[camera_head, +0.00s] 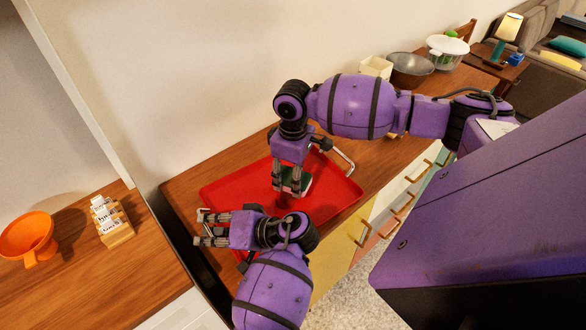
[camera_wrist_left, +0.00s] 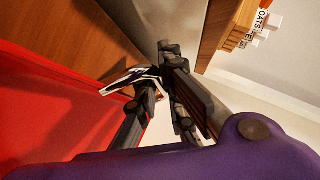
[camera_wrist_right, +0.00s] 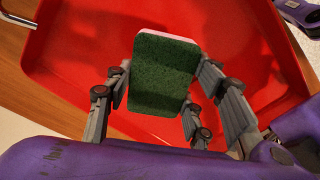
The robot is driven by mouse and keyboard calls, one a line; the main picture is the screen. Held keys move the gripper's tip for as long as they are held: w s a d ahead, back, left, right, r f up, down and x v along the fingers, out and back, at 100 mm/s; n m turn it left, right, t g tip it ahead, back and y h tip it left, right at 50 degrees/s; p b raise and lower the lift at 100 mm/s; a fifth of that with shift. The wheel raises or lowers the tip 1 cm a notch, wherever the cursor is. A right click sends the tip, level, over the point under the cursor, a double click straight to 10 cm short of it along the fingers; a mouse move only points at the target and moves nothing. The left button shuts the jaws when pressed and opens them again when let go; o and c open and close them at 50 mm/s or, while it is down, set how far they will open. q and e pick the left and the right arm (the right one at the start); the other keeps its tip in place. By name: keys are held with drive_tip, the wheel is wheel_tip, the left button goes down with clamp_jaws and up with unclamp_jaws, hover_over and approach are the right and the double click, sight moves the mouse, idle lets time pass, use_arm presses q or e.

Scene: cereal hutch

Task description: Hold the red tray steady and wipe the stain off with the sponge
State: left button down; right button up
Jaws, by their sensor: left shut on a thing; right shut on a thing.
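The red tray (camera_head: 235,190) lies on the wooden counter. It has a metal handle (camera_head: 346,160) at its right end and another (camera_wrist_left: 132,76) at its left end. My left gripper (camera_head: 207,228) is shut on the left-end handle. The sponge (camera_head: 298,184), green on one face with a pale edge, is in my right gripper (camera_head: 289,185), low over the middle of the tray. In the right wrist view the sponge (camera_wrist_right: 165,75) sits between the fingers. Whether it touches the tray floor I cannot tell. A dark patch below the sponge may be stain or shadow.
A metal bowl (camera_head: 410,70), a cream box (camera_head: 376,67) and a lidded pot (camera_head: 447,50) stand at the counter's far end. An orange bowl (camera_head: 28,234) and a wooden rack with labels (camera_head: 115,228) stand on the left counter, across a dark gap.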

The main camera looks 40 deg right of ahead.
sight(286, 188)
wheel_tip(286, 188, down, 3)
drive_tip(key=shift+r, duration=0.1)
drive_tip(key=shift+a+f, duration=0.2)
drive_tip(key=shift+a, duration=0.1)
drive_tip(key=shift+a+f, duration=0.1)
drive_tip(key=shift+a, duration=0.7)
drive_tip(key=shift+w+a, duration=0.1)
drive_tip(key=shift+a, duration=2.55)
drive_tip(key=shift+d, duration=3.9)
drive_tip(key=shift+a, duration=3.6)
drive_tip(key=shift+d, duration=3.6)
drive_tip(key=shift+a+r, duration=0.15)
drive_tip(key=shift+r, duration=3.95)
